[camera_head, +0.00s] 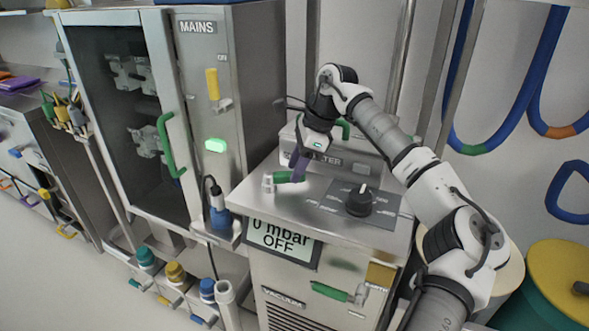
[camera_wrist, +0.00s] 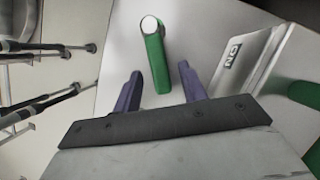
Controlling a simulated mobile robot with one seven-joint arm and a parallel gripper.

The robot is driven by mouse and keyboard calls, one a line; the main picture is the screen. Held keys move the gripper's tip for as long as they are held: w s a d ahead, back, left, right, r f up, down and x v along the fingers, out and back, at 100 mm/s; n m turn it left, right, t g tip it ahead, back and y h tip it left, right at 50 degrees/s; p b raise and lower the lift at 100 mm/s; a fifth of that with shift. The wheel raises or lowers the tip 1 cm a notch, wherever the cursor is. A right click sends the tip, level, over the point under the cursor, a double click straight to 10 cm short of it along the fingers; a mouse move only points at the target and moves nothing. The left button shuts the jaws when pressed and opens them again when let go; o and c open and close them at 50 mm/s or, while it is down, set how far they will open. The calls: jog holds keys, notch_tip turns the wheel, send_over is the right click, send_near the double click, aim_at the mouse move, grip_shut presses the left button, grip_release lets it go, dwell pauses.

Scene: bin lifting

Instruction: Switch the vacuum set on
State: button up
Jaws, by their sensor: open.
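The vacuum set (camera_head: 335,262) is a steel cabinet. Its display (camera_head: 283,240) reads 0 mbar OFF. On its top are a black rotary knob (camera_head: 360,199) on a dark labelled plate and a green lever (camera_head: 285,177) with a grey metal end. My gripper (camera_head: 298,167) is above the top, close to the lever's green end, with its purple fingers pointing down. In the wrist view, my gripper (camera_wrist: 160,85) is open, with the green lever (camera_wrist: 156,62) ahead of it and the lever's near end between the two fingers. I cannot tell whether they touch.
At left is the MAINS cabinet (camera_head: 197,60) with a yellow handle (camera_head: 212,84) and a lit green lamp (camera_head: 215,145). A second green lever (camera_head: 330,291) is on the set's front. Blue hoses (camera_head: 532,75) hang at right.

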jog(key=v, duration=1.2)
jog(key=shift+r, duration=0.3)
jog(key=shift+c, duration=0.3)
